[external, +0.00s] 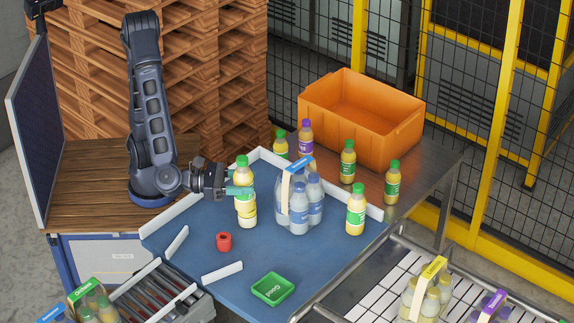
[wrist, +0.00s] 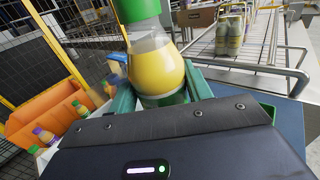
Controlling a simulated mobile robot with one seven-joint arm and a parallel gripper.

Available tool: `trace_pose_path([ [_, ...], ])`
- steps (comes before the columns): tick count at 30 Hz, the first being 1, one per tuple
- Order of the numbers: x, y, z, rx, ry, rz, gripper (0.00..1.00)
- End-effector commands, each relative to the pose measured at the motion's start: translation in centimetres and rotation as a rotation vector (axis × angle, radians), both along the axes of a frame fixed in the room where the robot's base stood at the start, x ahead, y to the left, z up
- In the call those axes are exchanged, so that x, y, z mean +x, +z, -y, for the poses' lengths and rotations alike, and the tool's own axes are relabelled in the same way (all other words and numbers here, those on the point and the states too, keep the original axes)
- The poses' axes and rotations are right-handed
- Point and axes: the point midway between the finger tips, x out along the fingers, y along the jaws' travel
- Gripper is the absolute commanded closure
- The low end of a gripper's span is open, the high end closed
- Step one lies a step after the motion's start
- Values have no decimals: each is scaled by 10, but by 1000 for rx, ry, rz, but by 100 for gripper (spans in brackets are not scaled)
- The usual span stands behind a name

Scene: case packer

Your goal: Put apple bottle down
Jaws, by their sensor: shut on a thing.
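The apple bottle (external: 246,208) has a green cap and pale yellow juice. It stands upright over the blue table top, left of the pack of grey-blue bottles. My gripper (external: 241,190) reaches it from the left, with its teal fingers shut around the bottle's middle. I cannot tell whether its base touches the table. In the wrist view the bottle (wrist: 158,62) rises between the two green fingers (wrist: 160,98); its lower part is hidden by the gripper body.
Another green-capped bottle (external: 356,212) stands farther right. Behind are more bottles and an orange crate (external: 385,135).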

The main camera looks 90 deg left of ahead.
Motion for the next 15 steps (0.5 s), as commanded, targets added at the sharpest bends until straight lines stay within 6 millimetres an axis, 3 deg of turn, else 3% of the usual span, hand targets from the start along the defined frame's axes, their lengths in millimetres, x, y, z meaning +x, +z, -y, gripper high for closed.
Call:
trace_pose_path([
  [9,0,-67,0,2,-1,0,82],
  [15,0,-86,0,0,-1,0,82],
])
